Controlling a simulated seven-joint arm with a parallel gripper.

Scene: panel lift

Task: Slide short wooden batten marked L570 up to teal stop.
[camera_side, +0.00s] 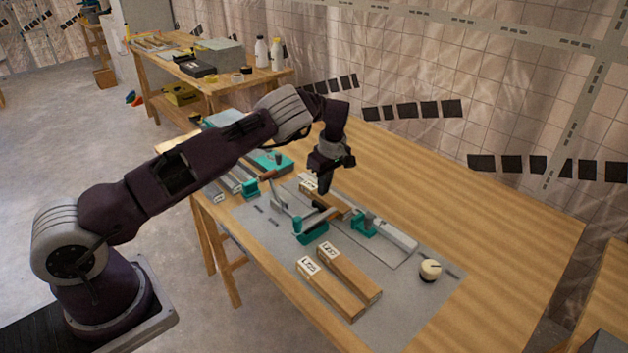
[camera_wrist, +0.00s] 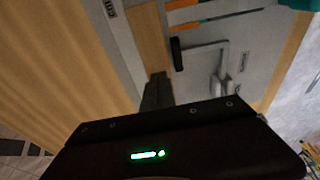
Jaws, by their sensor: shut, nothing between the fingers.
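A short wooden batten (camera_side: 334,203) with a white label lies on the grey mat under my gripper (camera_side: 324,188); its marking is too small to read. The same batten seems to show in the wrist view (camera_wrist: 150,42). My gripper is shut and empty, fingertips low at the batten's label end; I cannot tell whether they touch it. In the wrist view, the dark fingers (camera_wrist: 157,88) are together over the batten. A teal block (camera_side: 362,224) sits near the batten's far end, and a teal clamp (camera_side: 310,229) stands beside it.
Two labelled wooden battens (camera_side: 348,272) (camera_side: 330,291) lie at the mat's front. A pale grey bar (camera_side: 394,235) lies to the right of the teal block. A round cream-topped pot (camera_side: 430,269) stands at the mat's right. The bench's right side is clear.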

